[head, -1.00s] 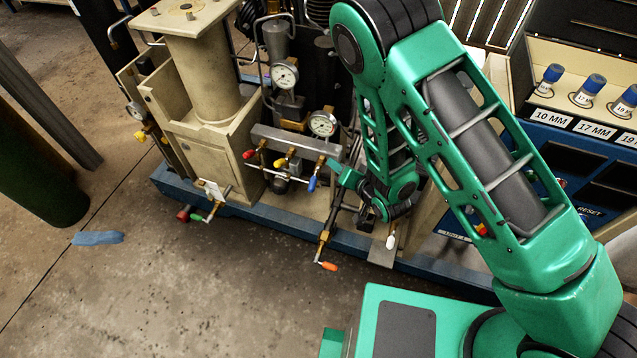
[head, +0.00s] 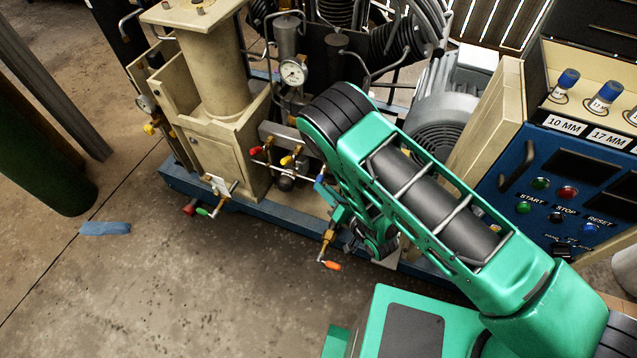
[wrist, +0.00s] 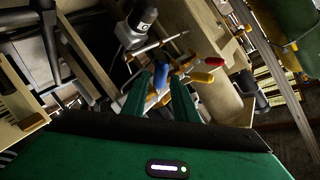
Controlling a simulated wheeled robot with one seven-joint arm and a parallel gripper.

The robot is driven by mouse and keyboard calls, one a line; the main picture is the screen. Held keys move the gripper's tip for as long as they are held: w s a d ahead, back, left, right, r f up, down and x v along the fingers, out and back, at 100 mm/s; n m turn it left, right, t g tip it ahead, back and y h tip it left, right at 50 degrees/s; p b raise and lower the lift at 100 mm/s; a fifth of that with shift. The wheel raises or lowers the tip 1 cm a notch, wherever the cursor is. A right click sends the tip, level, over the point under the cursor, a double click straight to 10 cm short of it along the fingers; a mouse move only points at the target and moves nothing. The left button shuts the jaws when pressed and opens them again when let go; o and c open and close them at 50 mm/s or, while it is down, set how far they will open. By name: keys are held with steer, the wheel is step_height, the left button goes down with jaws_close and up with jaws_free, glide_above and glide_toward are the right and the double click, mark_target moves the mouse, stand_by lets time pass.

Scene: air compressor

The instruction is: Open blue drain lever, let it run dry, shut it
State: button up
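The blue drain lever (head: 320,183) hangs at the right end of a row of valves on the compressor's manifold, partly hidden by my arm. In the wrist view the blue handle (wrist: 161,75) shows between the tips of my two green fingers. My gripper (wrist: 164,84) is open, with its fingers on either side of the handle. I cannot tell whether they touch it. In the head view my gripper (head: 329,190) is just right of the lever, mostly hidden behind my arm. Whether anything runs from the drain cannot be seen.
A yellow lever (head: 287,160) and a red lever (head: 255,151) sit left of the blue one. An orange-tipped lever (head: 331,265) sticks out below. The blue control panel (head: 560,190) stands at right. The floor at front left is clear except for a blue rag (head: 105,228).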

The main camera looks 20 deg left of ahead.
mark_target(320, 180)
steer(key=shift+x, duration=2.6)
steer(key=shift+c, duration=0.6)
